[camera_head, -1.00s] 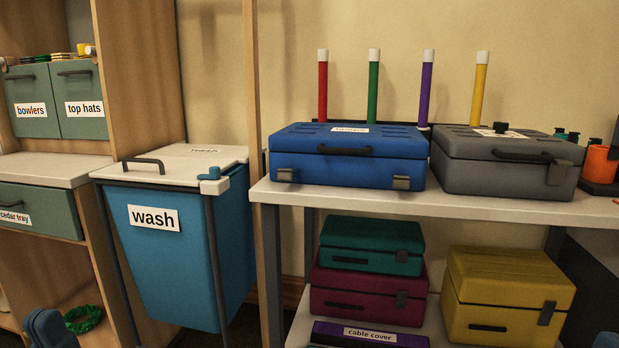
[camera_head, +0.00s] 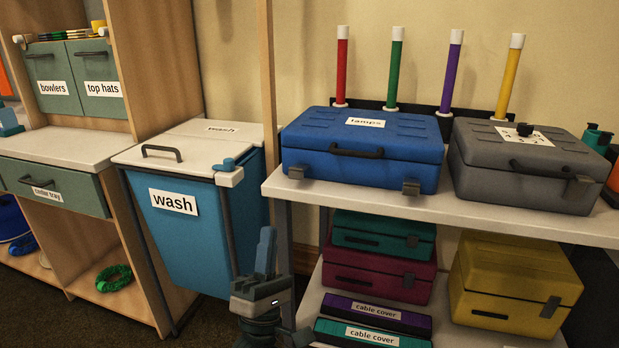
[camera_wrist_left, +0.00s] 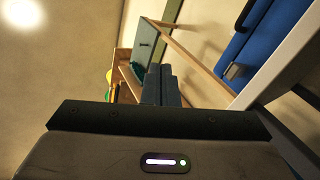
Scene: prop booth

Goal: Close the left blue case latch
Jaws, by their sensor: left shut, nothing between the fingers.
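The blue case (camera_head: 362,150) labelled "lamps" sits with its lid down on the white shelf. Its left latch (camera_head: 296,172) is a small grey plate low on the front that looks tipped outward. The right latch (camera_head: 411,188) is grey and sits on the front right. My left gripper (camera_head: 266,250) is shut and empty, fingers pointing up, below and left of the case and apart from it. The left wrist view shows its fingers (camera_wrist_left: 161,85), with the blue case (camera_wrist_left: 250,45) and its latch (camera_wrist_left: 232,71) at upper right. My right gripper is not in view.
The shelf's front edge (camera_head: 350,201) lies between my left gripper and the case. A blue wash bin (camera_head: 190,240) stands left, beside a wooden post (camera_head: 266,70). A grey case (camera_head: 520,175) stands right of the blue one. More cases sit on the lower shelf.

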